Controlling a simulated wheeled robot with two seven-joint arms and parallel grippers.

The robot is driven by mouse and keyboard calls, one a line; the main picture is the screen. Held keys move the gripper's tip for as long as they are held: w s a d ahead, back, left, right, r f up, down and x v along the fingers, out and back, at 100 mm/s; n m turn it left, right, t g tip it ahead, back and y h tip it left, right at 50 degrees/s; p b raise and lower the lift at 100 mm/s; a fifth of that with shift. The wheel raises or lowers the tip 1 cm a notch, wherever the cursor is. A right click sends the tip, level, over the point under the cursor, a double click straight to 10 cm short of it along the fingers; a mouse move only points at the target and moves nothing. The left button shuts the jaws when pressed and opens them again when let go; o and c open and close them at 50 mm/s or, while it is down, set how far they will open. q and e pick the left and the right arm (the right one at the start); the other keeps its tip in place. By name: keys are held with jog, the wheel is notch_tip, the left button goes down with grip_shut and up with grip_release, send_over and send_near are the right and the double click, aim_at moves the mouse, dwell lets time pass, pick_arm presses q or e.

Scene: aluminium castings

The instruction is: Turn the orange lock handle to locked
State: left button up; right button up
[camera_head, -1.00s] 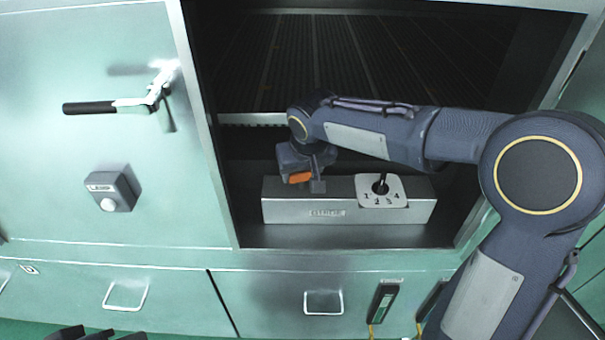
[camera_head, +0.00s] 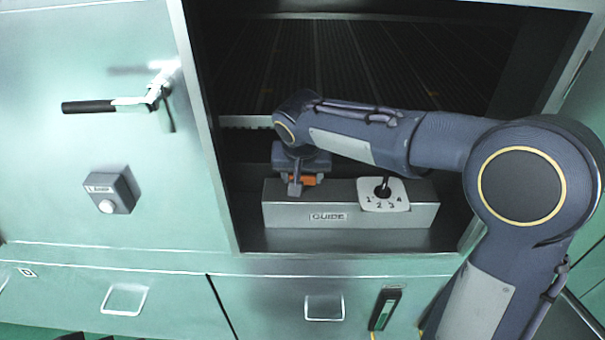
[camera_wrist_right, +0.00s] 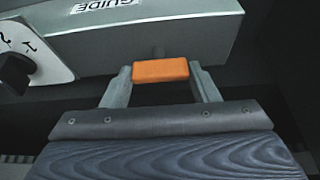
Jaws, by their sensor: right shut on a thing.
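The orange lock handle (camera_head: 308,180) is on the left end of a grey metal block labelled GUIDE (camera_head: 290,213), inside the dark opening. My right gripper (camera_head: 301,184) reaches in from the right and is shut on the handle. In the right wrist view the orange handle (camera_wrist_right: 160,70) lies across between the two grey fingers (camera_wrist_right: 161,84), with a short stem behind it. The handle's pivot is mostly hidden. Of my left gripper, only a dark bit (camera_head: 70,337) shows at the bottom left edge.
A white plate with numbers and a black lever (camera_head: 384,196) is on the block's right part. A teal door with a black-handled latch (camera_head: 112,105) and a grey box with a button (camera_head: 110,192) stands at the left. Drawers with handles (camera_head: 324,308) run below.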

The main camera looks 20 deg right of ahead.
jog(key=o, duration=1)
jog(key=v, duration=0.8)
jog(key=shift+f, duration=0.1)
jog(key=s+d+f+n+y+p, duration=0.1)
jog(key=s+d+y, duration=0.1)
jog(key=s+d, duration=0.35)
jog(key=s+d+f+y+p, duration=0.1)
jog(key=s+d, duration=0.2)
jog(key=s, duration=0.5)
jog(key=s+f, duration=0.1)
jog(key=s, duration=0.2)
jog(key=s+a+f+t+y+p, duration=0.1)
jog(key=s+f, duration=0.1)
jog(key=s, duration=0.2)
jog(key=s+f+y, duration=0.1)
jog(key=s, duration=0.3)
jog(key=shift+s+a+f+n+p, duration=0.1)
jog(key=shift+a+f+n+p, duration=0.2)
jog(key=shift+a+n, duration=0.1)
